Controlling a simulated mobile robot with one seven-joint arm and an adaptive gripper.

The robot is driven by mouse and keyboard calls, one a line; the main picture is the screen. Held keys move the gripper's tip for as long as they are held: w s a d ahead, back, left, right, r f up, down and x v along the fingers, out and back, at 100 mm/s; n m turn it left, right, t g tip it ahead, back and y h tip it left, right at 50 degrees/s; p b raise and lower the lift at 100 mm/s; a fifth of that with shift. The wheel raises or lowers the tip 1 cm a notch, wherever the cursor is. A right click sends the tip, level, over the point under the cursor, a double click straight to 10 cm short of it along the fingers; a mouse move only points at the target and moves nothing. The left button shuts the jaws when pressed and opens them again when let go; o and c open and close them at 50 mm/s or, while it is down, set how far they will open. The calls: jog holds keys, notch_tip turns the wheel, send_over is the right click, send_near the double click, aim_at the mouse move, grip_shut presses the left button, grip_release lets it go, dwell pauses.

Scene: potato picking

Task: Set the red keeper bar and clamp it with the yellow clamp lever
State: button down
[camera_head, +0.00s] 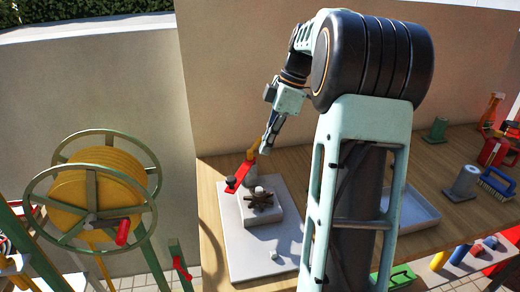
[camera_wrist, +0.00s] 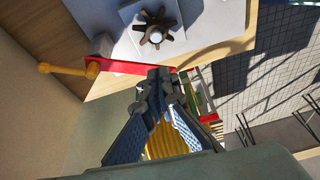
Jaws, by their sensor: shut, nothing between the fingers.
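The red keeper bar (camera_head: 238,178) sits at the back of a grey fixture, one end by a grey post, and slants to the front left. In the wrist view the red bar (camera_wrist: 125,67) runs across to my fingertips. The yellow clamp lever (camera_head: 254,149) rises above the post. In the wrist view the yellow lever (camera_wrist: 68,70) lies over the bar's left end and points left, ending in a round knob. My gripper (camera_head: 264,150) is shut and empty. In the wrist view its tips (camera_wrist: 163,78) are at the bar's right end; I cannot tell whether they touch.
A dark star-shaped knob (camera_head: 260,200) stands on the fixture's block, on a pale base plate (camera_head: 240,259). A pale tray (camera_head: 417,214), a grey cylinder (camera_head: 464,181) and a blue brush (camera_head: 496,182) are to the right. A yellow reel (camera_head: 98,185) stands left of the table.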

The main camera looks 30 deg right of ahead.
send_near(235, 187)
jog(key=d+f, duration=0.1)
jog(key=s+d+f, duration=0.1)
jog(key=d+f, duration=0.1)
jog(key=shift+s+d, duration=0.1)
jog(key=shift+s, duration=0.25)
jog(key=shift+w+a+f+p, duration=0.15)
jog(key=shift+w+a, duration=0.1)
jog(key=shift+a, duration=0.35)
jog(key=shift+w+a+f+p, duration=0.15)
jog(key=shift+w+a, duration=0.1)
jog(key=shift+a, duration=0.4)
jog(key=shift+w+a+f+p, duration=0.15)
jog(key=shift+w+a, duration=0.1)
jog(key=shift+a, duration=0.35)
jog(key=shift+w+a+m, duration=0.25)
jog(key=shift+a+m, duration=0.15)
